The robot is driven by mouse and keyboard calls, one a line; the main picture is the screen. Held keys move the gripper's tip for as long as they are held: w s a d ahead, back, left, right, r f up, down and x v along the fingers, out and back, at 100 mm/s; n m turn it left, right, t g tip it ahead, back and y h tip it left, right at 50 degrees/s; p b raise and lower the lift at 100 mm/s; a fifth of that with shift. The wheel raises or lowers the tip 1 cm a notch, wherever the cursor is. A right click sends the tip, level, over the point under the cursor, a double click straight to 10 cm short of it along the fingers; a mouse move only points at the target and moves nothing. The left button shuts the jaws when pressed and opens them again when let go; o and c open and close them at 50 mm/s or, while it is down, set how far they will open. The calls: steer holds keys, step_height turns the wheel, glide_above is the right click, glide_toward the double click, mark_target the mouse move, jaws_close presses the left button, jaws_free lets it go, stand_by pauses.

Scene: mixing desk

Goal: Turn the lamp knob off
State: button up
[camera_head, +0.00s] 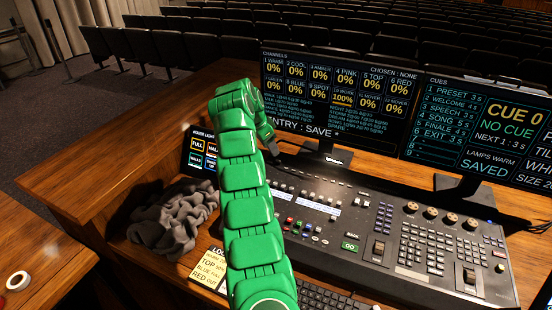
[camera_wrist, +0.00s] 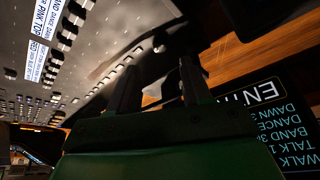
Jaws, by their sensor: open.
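My green arm rises through the middle of the head view and bends over at the top. My gripper (camera_head: 273,149) points down at the back left of the mixing desk (camera_head: 345,243), in front of the left monitor. In the wrist view my gripper (camera_wrist: 158,75) shows two dark fingers spread apart, with nothing clearly held. A small pale round spot (camera_wrist: 160,48) shows between the fingers, too blurred to name. A dark rounded shape (camera_wrist: 262,14) lies at the upper right of that view. I cannot make out the lamp knob for certain in either view.
The left monitor (camera_head: 337,92) and right monitor (camera_head: 480,128) stand behind the desk. A keyboard (camera_head: 325,299) is at the front.

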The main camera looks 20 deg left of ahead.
mark_target(278, 161)
steer(key=shift+x, duration=3.55)
jaws_close()
steer(key=shift+s+a+n, duration=0.1)
steer(key=shift+n, duration=0.3)
steer(key=shift+s+d+n+t+y, duration=0.15)
steer(key=shift+n+y, duration=0.3)
steer(key=shift+n, duration=0.5)
steer(key=shift+w+d+n+t+y, duration=0.15)
steer(key=shift+n+y, duration=0.3)
steer(key=shift+n, duration=0.5)
steer(key=shift+n+y, duration=0.3)
steer(key=shift+n, duration=0.5)
steer(key=shift+d+n+y, duration=0.15)
steer(key=shift+n+y, duration=0.25)
steer(key=shift+n, duration=0.65)
steer(key=shift+d+n+y, duration=0.1)
steer(key=shift+n+y, duration=0.3)
steer(key=shift+n, duration=0.65)
